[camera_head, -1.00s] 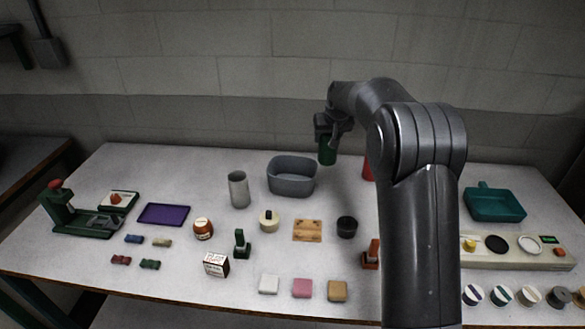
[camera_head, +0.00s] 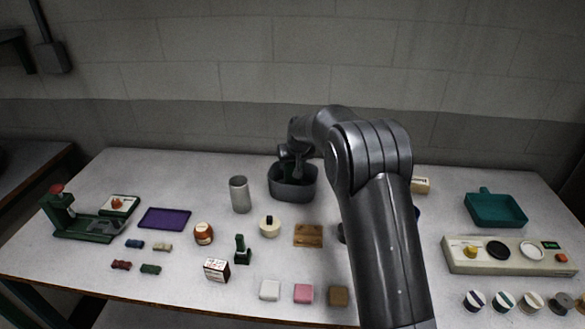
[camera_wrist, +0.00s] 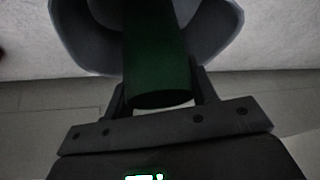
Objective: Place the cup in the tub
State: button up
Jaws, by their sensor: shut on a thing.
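The green cup (camera_wrist: 158,55) is between the two fingers of my gripper (camera_wrist: 161,88) in the wrist view, and the gripper is shut on it. The grey tub (camera_head: 293,196) stands at the back middle of the table. My gripper (camera_head: 293,168) is over the tub in the head view, with the cup at or inside its opening. The tub's rim (camera_wrist: 78,42) shows around the cup in the wrist view. I cannot tell whether the cup touches the tub's floor. My arm and gripper hide most of the cup in the head view.
A grey cylinder (camera_head: 239,195) stands just left of the tub. A cream round thing with a black knob (camera_head: 269,226) and a wooden block (camera_head: 308,236) are in front. A teal pan (camera_head: 494,208) is at right. My arm hides part of the table's right middle.

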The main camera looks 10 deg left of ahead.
jog(key=shift+f, duration=0.95)
jog(key=o, duration=1)
jog(key=shift+f, duration=0.15)
